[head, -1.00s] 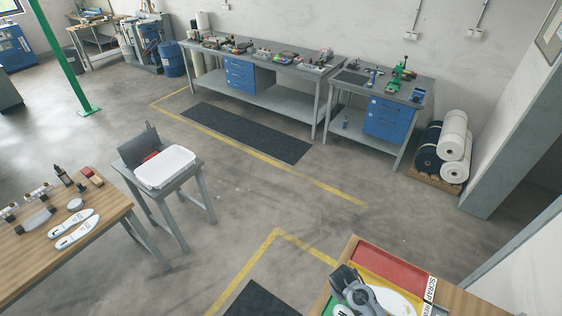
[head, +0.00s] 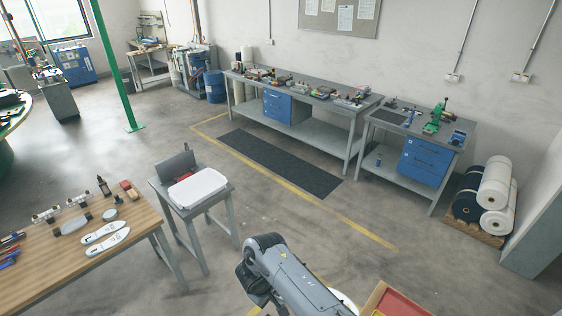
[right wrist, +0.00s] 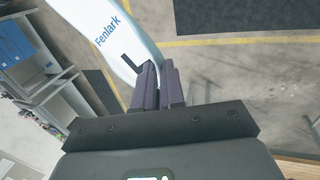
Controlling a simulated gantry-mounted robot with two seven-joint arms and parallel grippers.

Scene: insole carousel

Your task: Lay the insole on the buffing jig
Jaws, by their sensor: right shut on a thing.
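A white insole (right wrist: 100,35) printed "Fenlark" shows in the right wrist view, in the upper left. My right gripper (right wrist: 157,72) is shut on its edge, with the dark fingers at the insole's right side. The insole hangs over the floor, clear of any surface. In the head view my right arm (head: 290,278) comes in at the bottom, and its fingers cannot be made out there. Two more white insoles (head: 106,236) lie on the wooden bench at the left. My left gripper is not in view.
The wooden bench (head: 140,227) also carries bottles and small tools. A small grey stand (head: 216,196) holds a white tray (head: 198,189). A red-topped surface (head: 395,303) is at the bottom right. Long grey workbenches line the back wall.

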